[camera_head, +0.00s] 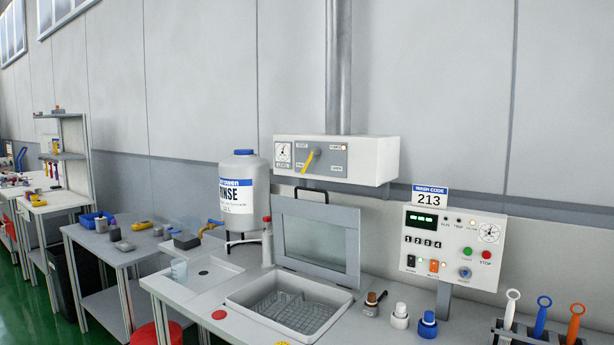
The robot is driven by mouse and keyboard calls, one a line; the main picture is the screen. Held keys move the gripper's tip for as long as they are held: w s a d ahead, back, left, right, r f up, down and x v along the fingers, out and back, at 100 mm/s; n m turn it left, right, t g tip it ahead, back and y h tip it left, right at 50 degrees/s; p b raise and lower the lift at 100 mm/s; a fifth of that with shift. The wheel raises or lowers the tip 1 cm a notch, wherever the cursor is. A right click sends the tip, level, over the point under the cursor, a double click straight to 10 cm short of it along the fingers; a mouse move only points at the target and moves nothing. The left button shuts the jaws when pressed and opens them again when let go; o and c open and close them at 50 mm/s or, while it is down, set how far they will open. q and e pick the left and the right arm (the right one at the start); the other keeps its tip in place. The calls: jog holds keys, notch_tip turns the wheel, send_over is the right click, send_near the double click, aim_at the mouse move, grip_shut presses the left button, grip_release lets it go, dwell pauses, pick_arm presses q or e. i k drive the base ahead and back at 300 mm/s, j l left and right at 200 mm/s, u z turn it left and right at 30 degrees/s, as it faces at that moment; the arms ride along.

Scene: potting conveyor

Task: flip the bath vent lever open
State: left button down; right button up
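A yellow lever (309,161) sits on a grey plate on the front of a white box (371,160) above the bath. The lever is slanted, from lower left to upper right. Small labels surround it, too small to read surely, so I cannot tell which marked position it points to. The bath (237,300) is a grey basin in the bench with a wire basket (290,308) inside. Its framed glass lid (316,238) stands raised behind it. Neither of my grippers is in view.
A control panel (453,248) with a 213 sign stands right of the bath. A rinse tank (244,195) stands left. Small bottles (400,316) and a rack of colored-handled tools (535,333) occupy the right front. The space before the lever looks clear.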

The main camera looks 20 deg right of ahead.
aim_at(313, 152)
jog(key=i+j+z, duration=0.3)
jog(key=i+z, duration=0.2)
jog(key=i, duration=0.15)
jog(key=i+j+z, duration=0.5)
jog(key=i+j, duration=0.05)
